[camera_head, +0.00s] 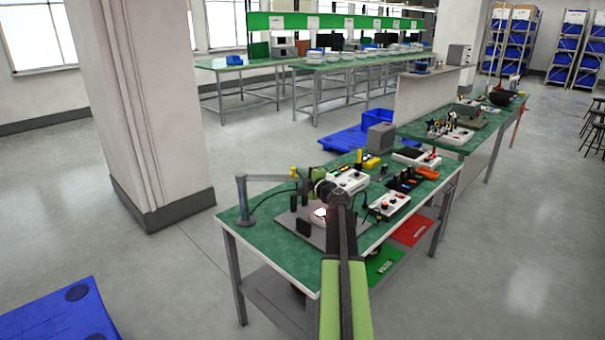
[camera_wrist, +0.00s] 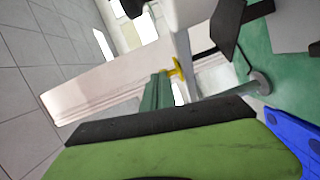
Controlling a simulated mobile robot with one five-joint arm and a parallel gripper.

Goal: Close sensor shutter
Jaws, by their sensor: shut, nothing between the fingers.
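My gripper (camera_head: 308,184) is small and partly hidden by my arm in the head view, above the left half of the near green workbench (camera_head: 277,252). It is shut and empty. Below it is a grey plate (camera_head: 284,234) with two dark upright blocks, one at its back (camera_head: 293,202) and one at its front (camera_head: 303,227). A pale round part (camera_head: 320,212) with a red mark sits between them, partly behind my arm. I cannot tell which part is the sensor shutter. A dark flat panel (camera_wrist: 228,27) shows at the top of the wrist view.
A grey stand (camera_head: 241,200) with a side arm rises at the bench's left; its round base (camera_wrist: 261,84) shows in the wrist view. White instrument boxes (camera_head: 390,204) and tools crowd the bench's right. A pillar (camera_head: 145,110) stands left. Floor between pillar and bench is clear.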

